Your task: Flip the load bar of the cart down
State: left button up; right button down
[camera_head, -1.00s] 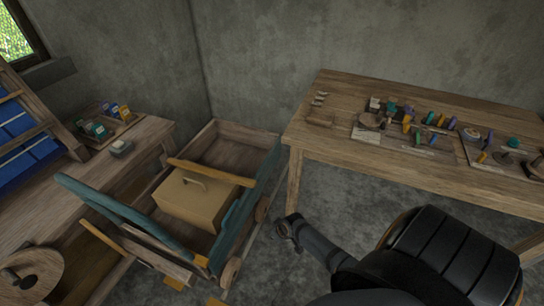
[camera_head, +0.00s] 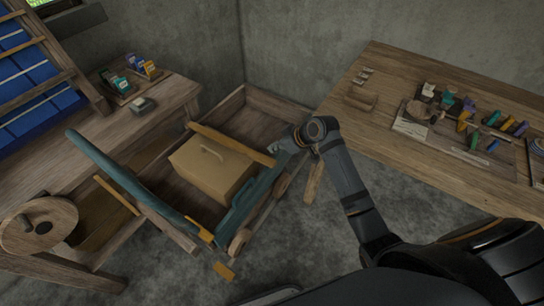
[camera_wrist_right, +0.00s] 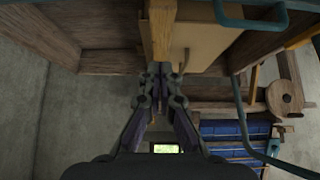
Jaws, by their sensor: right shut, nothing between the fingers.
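The load bar (camera_head: 235,145) is an orange-yellow wooden bar lying across the top of the wooden cart (camera_head: 262,101), just behind a tan box (camera_head: 208,165) with a handle. My right gripper (camera_head: 275,149) is at the bar's right end, above the cart's right side. In the right wrist view the bar (camera_wrist_right: 160,35) runs away from the shut, empty fingertips (camera_wrist_right: 160,68). The tips are at or very near the bar's end; I cannot tell whether they touch. My left gripper is not in view.
A workbench (camera_head: 400,65) with tools and spools stands to the right. The loom bench (camera_head: 165,103) stands to the left, with a wooden wheel (camera_head: 38,225) in front. Teal rails (camera_head: 120,165) edge the cart.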

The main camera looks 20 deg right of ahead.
aim_at(265, 159)
jog(key=x, duration=0.3)
jog(key=shift+a+f, duration=0.15)
jog(key=shift+f, duration=0.2)
notch_tip(265, 159, down, 2)
jog(key=shift+s+f, duration=0.1)
jog(key=shift+f, duration=0.05)
jog(key=shift+s+d+f, duration=0.1)
jog(key=shift+d+f, duration=0.1)
jog(key=shift+f, duration=0.25)
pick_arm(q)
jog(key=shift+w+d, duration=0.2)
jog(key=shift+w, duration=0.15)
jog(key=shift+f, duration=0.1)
pick_arm(e)
jog(key=shift+f, duration=0.1)
